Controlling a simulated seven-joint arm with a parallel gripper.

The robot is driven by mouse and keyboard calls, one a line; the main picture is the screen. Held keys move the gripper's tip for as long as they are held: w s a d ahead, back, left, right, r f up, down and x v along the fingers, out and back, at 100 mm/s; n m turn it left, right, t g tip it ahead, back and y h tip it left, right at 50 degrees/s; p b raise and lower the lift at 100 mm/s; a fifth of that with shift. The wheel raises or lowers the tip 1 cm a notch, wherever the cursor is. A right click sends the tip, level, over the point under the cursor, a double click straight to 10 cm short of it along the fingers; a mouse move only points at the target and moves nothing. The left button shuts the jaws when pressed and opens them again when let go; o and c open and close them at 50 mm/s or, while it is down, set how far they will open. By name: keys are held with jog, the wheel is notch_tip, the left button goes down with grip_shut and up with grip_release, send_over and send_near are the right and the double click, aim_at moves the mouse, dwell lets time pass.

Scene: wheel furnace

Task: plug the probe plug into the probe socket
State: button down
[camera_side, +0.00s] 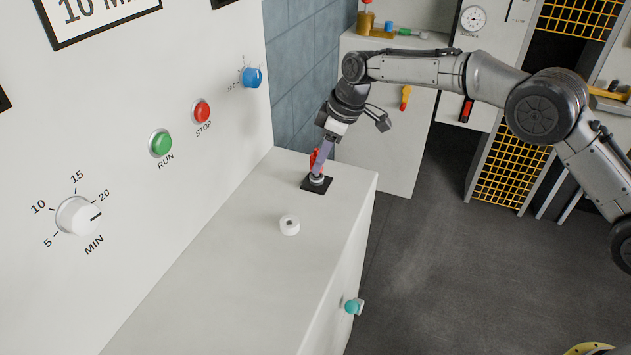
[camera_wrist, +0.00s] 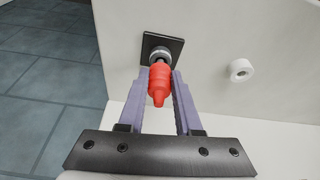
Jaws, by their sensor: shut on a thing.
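The red probe plug (camera_wrist: 159,84) is between the purple fingers of my gripper (camera_wrist: 160,73), which is shut on it. In the side view the plug (camera_side: 314,157) is partly hidden by my gripper (camera_side: 319,168). The plug's front end is at a grey metal ring, which looks like the probe socket (camera_wrist: 160,53), on a black square plate (camera_wrist: 174,44). The side view shows the plate (camera_side: 327,186) on the white ledge. How far the plug's tip is inside the ring is hidden.
A white round piece with a dark hole (camera_side: 289,225) stands on the white ledge (camera_side: 235,255), apart from the plate. The panel at left carries a white dial (camera_side: 76,216), a green button (camera_side: 161,143), a red button (camera_side: 201,111) and a blue knob (camera_side: 252,77).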

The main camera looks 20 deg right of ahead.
aim_at(316, 149)
jog(key=shift+f, duration=0.65)
dwell(0.3)
jog(key=c, duration=0.5)
grip_release()
jog(key=c, duration=0.3)
jog(key=shift+r, duration=0.15)
jog(key=shift+r, duration=3.4)
